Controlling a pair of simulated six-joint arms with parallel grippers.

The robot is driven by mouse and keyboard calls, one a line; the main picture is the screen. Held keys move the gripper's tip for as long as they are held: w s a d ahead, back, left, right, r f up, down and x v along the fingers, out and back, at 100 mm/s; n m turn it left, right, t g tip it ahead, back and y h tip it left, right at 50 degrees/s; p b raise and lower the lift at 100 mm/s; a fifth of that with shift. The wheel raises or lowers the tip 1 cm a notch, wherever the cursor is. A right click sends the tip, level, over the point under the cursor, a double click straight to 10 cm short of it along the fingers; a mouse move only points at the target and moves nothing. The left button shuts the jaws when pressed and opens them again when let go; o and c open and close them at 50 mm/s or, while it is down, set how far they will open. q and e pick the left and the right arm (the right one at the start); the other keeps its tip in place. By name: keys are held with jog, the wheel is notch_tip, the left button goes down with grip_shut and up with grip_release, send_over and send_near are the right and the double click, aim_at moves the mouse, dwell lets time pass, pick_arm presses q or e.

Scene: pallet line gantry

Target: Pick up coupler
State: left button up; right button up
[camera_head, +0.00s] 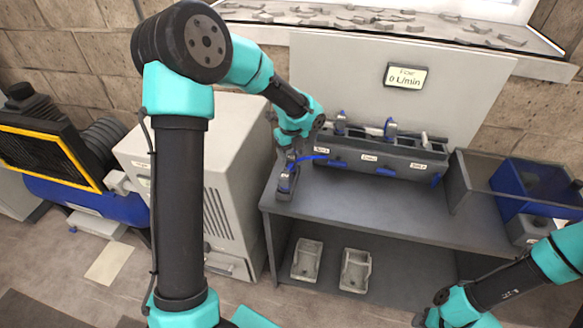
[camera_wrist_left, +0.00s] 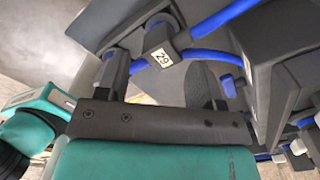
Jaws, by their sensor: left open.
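A dark grey coupler with a white tag (camera_head: 285,183) stands at the left front of the grey bench. In the left wrist view the coupler (camera_wrist_left: 158,42) shows a tag that reads 29, with blue hose beside it. My left gripper (camera_head: 290,152) is above the coupler in the head view. In the left wrist view my left gripper (camera_wrist_left: 160,85) is open, with one finger to each side of the coupler's lower part. I cannot tell whether the fingers touch it. My right gripper (camera_head: 432,318) is low at the right, partly cut off by the frame edge.
A dark manifold block (camera_head: 370,160) with white labels stands at the back of the bench (camera_head: 400,205). Blue-marked parts (camera_head: 390,128) stand upright on it. A display (camera_head: 405,77) reads 0 L/min. A blue bin (camera_head: 535,185) is at the right. Two trays (camera_head: 355,270) lie below.

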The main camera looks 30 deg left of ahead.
aim_at(291, 157)
pick_arm(q)
jog(key=shift+w+f, duration=0.15)
jog(key=shift+f, duration=2.45)
jog(key=c, duration=1.1)
